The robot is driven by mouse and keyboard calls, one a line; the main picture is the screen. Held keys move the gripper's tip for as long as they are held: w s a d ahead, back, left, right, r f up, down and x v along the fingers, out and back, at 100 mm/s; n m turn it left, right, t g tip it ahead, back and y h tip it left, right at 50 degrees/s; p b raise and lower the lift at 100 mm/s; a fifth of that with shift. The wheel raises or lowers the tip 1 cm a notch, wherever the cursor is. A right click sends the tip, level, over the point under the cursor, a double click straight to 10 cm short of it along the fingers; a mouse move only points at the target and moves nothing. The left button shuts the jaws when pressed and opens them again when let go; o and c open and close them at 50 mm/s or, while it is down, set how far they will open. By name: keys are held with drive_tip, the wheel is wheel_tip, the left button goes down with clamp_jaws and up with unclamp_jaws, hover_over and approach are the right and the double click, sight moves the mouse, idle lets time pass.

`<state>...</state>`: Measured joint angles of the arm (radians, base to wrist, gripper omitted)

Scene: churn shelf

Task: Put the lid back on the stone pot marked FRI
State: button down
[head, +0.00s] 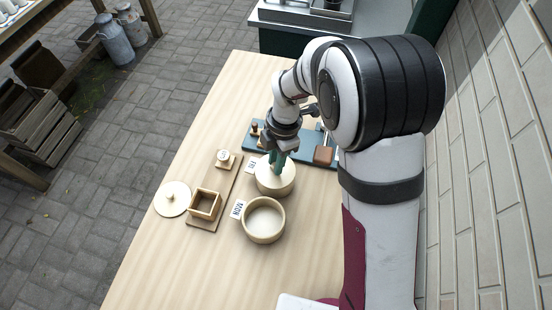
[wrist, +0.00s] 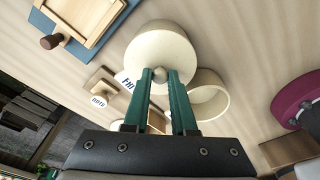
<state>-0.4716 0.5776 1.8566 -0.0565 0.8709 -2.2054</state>
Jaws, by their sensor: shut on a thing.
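The pale stone pot marked FRI (head: 276,187) stands on the table, its FRI tag (head: 252,165) beside it. A pale round lid (wrist: 160,48) covers its mouth; I cannot tell whether it is fully seated or slightly above the rim. My gripper (head: 278,166) points down over it. In the wrist view my green fingers (wrist: 160,82) are shut on the lid's round knob (wrist: 159,74). The open pot marked MON (head: 264,233) stands in front of it, empty. Another pale lid with a knob (head: 172,202) lies flat on the table at the left.
A blue tray (head: 298,158) with wooden pieces lies behind the FRI pot. A brick wall (head: 487,160) rises at the right. The front left table is clear.

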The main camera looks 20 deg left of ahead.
drive_tip(key=shift+c, duration=0.9)
unclamp_jaws()
drive_tip(key=shift+r, duration=0.1)
drive_tip(key=shift+r, duration=3.45)
clamp_jaws()
